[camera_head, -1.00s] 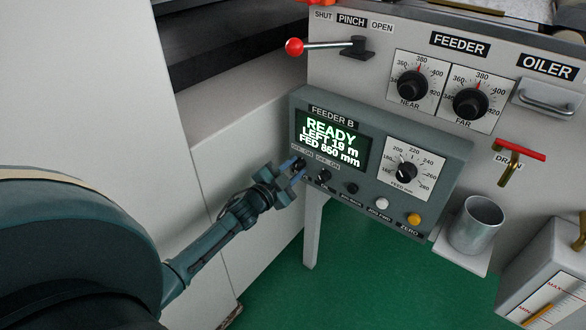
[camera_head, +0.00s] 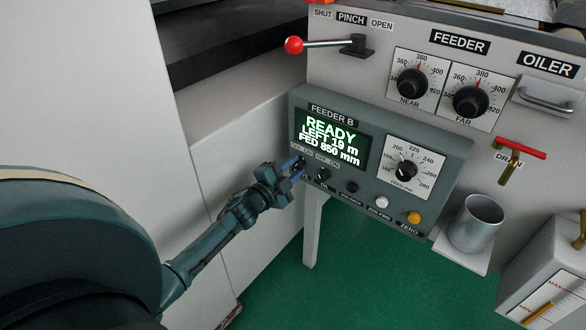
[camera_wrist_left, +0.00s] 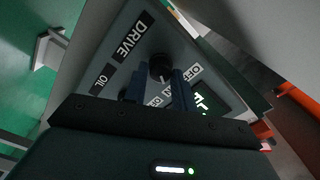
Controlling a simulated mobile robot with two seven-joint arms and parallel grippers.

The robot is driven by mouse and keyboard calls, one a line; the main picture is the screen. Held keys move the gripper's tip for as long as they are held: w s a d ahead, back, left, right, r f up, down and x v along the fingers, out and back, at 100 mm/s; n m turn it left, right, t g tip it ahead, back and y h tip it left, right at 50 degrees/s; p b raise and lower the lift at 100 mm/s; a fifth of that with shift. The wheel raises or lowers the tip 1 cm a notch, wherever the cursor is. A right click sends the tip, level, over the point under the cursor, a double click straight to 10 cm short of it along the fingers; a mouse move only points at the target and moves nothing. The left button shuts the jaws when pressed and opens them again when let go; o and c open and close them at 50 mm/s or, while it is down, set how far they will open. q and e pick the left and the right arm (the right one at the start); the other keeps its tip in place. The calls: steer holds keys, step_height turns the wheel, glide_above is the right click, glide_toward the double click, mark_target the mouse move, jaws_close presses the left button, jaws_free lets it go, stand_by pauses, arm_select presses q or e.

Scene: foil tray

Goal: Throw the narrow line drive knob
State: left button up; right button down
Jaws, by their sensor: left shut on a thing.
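The drive knob (camera_wrist_left: 160,66) is small, round and black, beside the DRIVE label in the left wrist view. In the head view it is the leftmost knob in the row under the feeder B display and is mostly hidden by my gripper. My left gripper (camera_head: 295,167) is at this knob, and its two blue fingers also show in the left wrist view (camera_wrist_left: 159,86). It is shut on the drive knob. The pointer direction of the knob is hard to read. My right gripper is not in view.
The display (camera_head: 331,140) reads READY, LEFT 19 m. The OIL knob (camera_head: 323,174) sits close to the right of my fingers, with several buttons farther along. A red-balled pinch lever (camera_head: 320,44) sticks out above. A metal cup (camera_head: 478,224) stands at lower right.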

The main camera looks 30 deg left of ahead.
arm_select(q)
steer(key=o, duration=1)
steer(key=shift+c, duration=0.2)
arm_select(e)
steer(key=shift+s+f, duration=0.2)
arm_select(q)
steer(key=shift+s, duration=0.15)
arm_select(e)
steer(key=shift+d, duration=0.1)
arm_select(q)
steer(key=s+a+p, duration=0.1)
steer(key=s+p, duration=0.1)
steer(key=s, duration=1.1)
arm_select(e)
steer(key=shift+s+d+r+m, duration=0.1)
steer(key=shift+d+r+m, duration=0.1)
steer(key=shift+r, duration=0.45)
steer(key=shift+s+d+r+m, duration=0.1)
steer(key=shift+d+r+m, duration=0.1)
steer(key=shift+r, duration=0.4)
arm_select(q)
steer(key=shift+w, duration=0.1)
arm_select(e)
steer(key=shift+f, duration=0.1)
